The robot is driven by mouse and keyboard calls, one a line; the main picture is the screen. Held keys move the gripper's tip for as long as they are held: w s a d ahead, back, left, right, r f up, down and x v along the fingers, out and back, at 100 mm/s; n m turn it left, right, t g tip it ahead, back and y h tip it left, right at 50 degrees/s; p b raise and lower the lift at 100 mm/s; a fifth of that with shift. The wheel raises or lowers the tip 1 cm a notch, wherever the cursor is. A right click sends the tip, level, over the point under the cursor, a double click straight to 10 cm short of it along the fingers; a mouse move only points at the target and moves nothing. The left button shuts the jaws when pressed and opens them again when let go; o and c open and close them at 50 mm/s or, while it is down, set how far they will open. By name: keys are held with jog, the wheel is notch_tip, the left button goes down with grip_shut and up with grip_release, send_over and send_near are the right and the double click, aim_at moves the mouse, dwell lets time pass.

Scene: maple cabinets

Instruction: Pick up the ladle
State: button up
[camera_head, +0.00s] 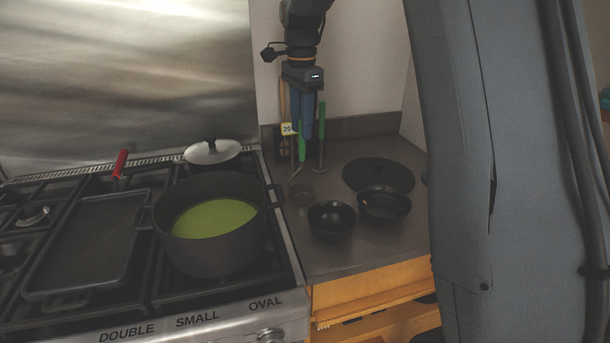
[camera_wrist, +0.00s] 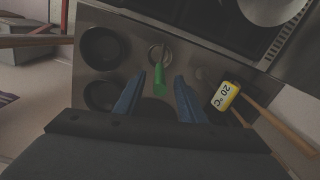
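A ladle with a green handle (camera_head: 302,142) stands or leans on the counter by the back wall, its thin shaft running down towards a small metal bowl (camera_head: 301,192). In the wrist view the green handle (camera_wrist: 160,79) lies between my fingers, with visible gaps on both sides. My gripper (camera_head: 302,134) points down with its two blue fingers around the handle's upper part. In the wrist view my gripper (camera_wrist: 159,76) is open and holds nothing. How the ladle is supported is hard to tell.
A second green-handled utensil (camera_head: 322,118) stands just right of the gripper. A yellow 20 °C thermometer (camera_wrist: 226,95) is close by. Dark bowls (camera_head: 331,219) and a black round plate (camera_head: 378,175) lie on the counter. A pot of green soup (camera_head: 218,259) stands on the stove.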

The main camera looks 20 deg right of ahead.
aim_at(301, 157)
jog(key=shift+d+f, duration=0.15)
jog(key=shift+f, duration=0.3)
jog(key=shift+f+p, duration=1.65)
jog(key=shift+f, duration=1.7)
grip_shut()
